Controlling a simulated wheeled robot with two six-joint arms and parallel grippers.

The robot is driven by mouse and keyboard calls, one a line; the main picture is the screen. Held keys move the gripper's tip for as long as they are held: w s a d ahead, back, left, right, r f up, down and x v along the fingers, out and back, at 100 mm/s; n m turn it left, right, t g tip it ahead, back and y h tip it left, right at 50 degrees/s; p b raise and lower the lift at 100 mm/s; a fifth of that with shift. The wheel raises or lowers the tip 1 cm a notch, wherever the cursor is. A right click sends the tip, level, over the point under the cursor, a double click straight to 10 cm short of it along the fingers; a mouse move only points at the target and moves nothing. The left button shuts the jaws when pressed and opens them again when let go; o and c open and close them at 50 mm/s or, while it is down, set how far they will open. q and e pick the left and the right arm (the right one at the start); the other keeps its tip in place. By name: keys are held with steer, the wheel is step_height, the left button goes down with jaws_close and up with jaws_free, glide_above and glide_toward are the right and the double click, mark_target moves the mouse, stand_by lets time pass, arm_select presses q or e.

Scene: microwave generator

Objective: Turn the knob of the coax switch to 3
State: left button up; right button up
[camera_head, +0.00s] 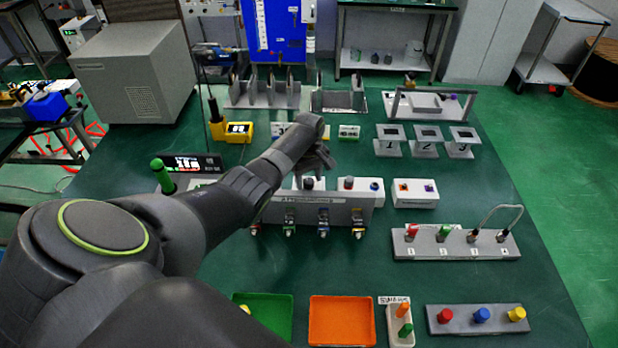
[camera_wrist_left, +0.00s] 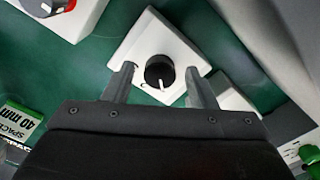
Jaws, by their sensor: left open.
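The coax switch appears to be the white box (camera_wrist_left: 142,45) with a round black knob (camera_wrist_left: 159,71) in the left wrist view. A white pointer line on the knob points toward the bottom of that picture. I cannot read any position numbers on the box. My left gripper (camera_wrist_left: 156,75) is open, with one finger on each side of the knob and visible gaps to it. In the head view my left gripper (camera_head: 320,163) is over the middle of the table, above the black knob (camera_head: 309,183), and partly hides the box. My right gripper is not in view.
A grey connector panel (camera_head: 330,215) stands in front of the switch.

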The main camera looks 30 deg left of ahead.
arm_select(q)
steer(key=c, duration=1)
steer(key=shift+r+m, duration=0.1)
steer(key=shift+m, duration=0.2)
steer(key=m+p, duration=0.1)
steer(key=m, duration=0.1)
steer(key=shift+m, duration=0.4)
steer(key=m+p, duration=0.1)
steer(key=m, duration=0.2)
steer(key=shift+m, duration=0.3)
steer(key=m, duration=0.6)
steer(key=shift+p, duration=0.3)
steer(key=m, duration=0.6)
steer(key=shift+a+m, duration=0.1)
steer(key=shift+m, duration=0.3)
